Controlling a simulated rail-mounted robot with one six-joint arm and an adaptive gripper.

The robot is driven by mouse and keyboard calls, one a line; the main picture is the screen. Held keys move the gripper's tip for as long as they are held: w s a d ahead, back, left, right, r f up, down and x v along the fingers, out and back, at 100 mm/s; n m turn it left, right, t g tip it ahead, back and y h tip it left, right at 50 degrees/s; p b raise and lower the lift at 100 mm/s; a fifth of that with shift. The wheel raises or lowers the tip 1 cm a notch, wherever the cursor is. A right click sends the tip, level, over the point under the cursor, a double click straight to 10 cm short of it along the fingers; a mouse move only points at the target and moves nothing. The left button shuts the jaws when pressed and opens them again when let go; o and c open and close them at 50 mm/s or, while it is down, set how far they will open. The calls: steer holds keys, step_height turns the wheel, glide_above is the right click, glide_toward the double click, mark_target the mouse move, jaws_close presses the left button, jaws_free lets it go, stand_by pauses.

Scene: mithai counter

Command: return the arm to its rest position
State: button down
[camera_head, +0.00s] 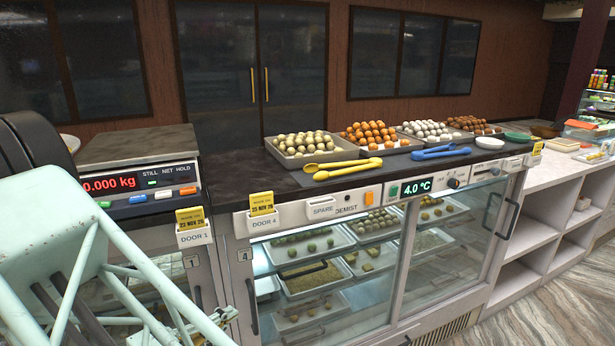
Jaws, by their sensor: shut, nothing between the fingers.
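Pale teal links of my own arm fill the lower left of the head camera view, close to the camera. They cover part of the left cabinet front and the floor there. I cannot make out my gripper or its fingertips in this view. The glass-fronted counter (405,333) stands to the right of the arm links. Its dark top (236,176) carries the sweets and tongs.
A weighing scale (125,146) reading 0.000 kg stands behind the arm links. Yellow tongs (345,174) and blue tongs (446,153) lie near the counter's front edge. Trays of round sweets, including an orange pile (368,133), line the back. Open floor (555,301) shows at right.

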steer(key=s+d+r+m+g+y+p, duration=0.1)
steer(key=s+d+r+m+g, duration=0.2)
steer(key=d+r, duration=0.7)
steer(key=d+r+m+g+y+p, duration=0.15)
steer(key=d+r+m+g, duration=0.4)
steer(key=d, duration=0.95)
steer(key=s+d+r+m+g+y+p, duration=0.1)
steer(key=s+d+r+m+g+p, duration=0.15)
steer(key=d+r, duration=0.85)
steer(key=s+d+r+y+b, duration=0.35)
steer(key=s+d, duration=0.35)
steer(key=s, duration=0.5)
steer(key=s+a+t+y+b, duration=0.1)
steer(key=s+t+y+b, duration=0.1)
steer(key=s, duration=1.3)
steer(key=shift+s+b, duration=0.35)
steer(key=shift+b, duration=0.25)
